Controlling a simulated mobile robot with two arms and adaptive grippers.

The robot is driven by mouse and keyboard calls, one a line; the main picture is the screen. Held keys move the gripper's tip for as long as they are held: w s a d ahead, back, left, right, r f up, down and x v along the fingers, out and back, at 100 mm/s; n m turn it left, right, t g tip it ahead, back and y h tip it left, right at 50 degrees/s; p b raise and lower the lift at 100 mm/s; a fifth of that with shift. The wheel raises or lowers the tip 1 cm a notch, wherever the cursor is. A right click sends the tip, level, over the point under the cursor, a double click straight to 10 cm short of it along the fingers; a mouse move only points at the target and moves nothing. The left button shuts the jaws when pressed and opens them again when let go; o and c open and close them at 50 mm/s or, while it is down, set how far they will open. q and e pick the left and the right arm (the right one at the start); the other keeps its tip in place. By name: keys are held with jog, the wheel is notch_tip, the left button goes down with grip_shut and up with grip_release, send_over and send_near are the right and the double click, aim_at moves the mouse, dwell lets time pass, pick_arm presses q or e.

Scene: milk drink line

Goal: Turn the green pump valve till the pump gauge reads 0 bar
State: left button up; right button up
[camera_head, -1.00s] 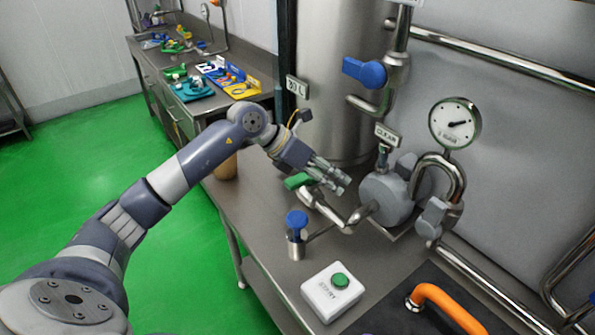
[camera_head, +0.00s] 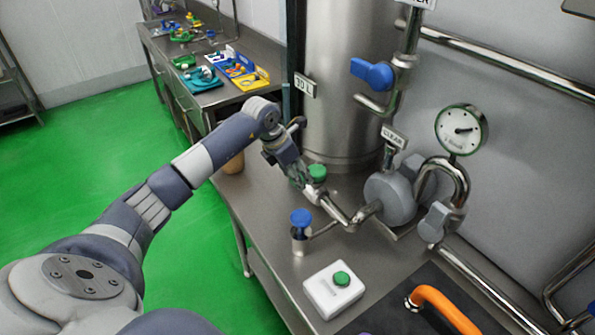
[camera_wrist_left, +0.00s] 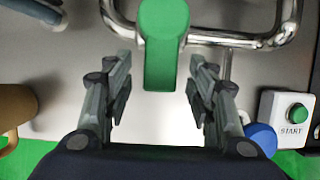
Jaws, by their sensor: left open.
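The green pump valve (camera_head: 317,172) sits on the steel pipe beside the pump (camera_head: 390,198). In the left wrist view its green handle (camera_wrist_left: 164,45) points down between the fingers. My left gripper (camera_head: 303,181) is at the valve, and in the wrist view (camera_wrist_left: 160,95) its two fingers stand open on either side of the handle's end, with a gap to each side. I cannot tell whether the fingers are level with the handle. The pump gauge (camera_head: 461,129) is a round white dial above the pump. Its needle points right; its numbers are too small to read.
A blue valve (camera_head: 301,218) stands on the table in front of the pipe, and another blue valve (camera_head: 373,74) is higher up. A white START box (camera_head: 334,290) with a green button is at the front. An orange handle (camera_head: 445,305) is at lower right.

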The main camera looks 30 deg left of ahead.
pick_arm(q)
jog(key=shift+w+d+f, duration=0.15)
jog(key=shift+w+f, duration=0.05)
jog(key=shift+f, duration=0.4)
grip_shut()
